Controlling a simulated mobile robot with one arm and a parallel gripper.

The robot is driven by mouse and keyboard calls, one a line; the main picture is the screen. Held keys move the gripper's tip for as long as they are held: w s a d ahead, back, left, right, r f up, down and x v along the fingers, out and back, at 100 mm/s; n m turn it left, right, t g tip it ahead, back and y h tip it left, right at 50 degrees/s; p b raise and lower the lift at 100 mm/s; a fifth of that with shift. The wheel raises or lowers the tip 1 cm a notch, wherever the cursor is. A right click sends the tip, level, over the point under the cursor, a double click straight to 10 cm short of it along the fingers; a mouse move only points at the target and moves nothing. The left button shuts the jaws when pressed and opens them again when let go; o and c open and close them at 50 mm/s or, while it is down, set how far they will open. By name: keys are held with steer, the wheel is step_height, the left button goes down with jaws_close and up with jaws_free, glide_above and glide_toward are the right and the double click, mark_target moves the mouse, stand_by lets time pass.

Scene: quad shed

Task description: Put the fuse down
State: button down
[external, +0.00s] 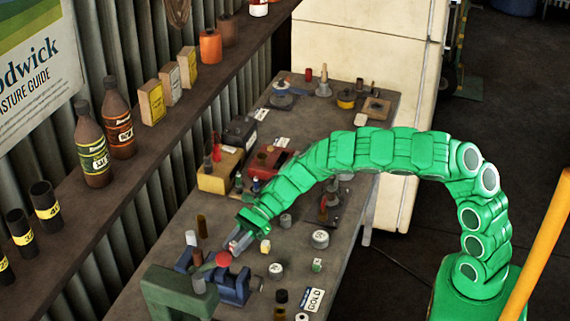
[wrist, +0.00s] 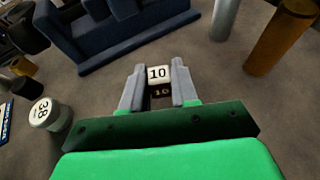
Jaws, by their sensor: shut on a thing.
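A small fuse (wrist: 159,76) with a white face marked 10 and a dark part below it sits between my fingertips in the wrist view. My gripper (wrist: 157,88) is shut on it. In the external view my gripper (external: 238,242) is low over the near part of the workbench (external: 345,262), just behind the blue vise (external: 235,289). The fuse cannot be made out clearly there. I cannot tell whether it touches the bench top.
The blue vise (wrist: 110,30) lies ahead in the wrist view. A grey cylinder (wrist: 224,18) and a brown cylinder (wrist: 281,38) stand at right. A round piece marked 38 (wrist: 44,113) is at left. Bare bench shows between them.

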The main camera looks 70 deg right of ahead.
steer(key=shift+f, duration=0.3)
steer(key=c, duration=0.9)
jaws_free()
steer(key=shift+o, duration=0.2)
steer(key=shift+r, duration=0.1)
steer(key=shift+r, duration=0.55)
steer(key=v, duration=1.2)
steer(key=shift+r, duration=0.1)
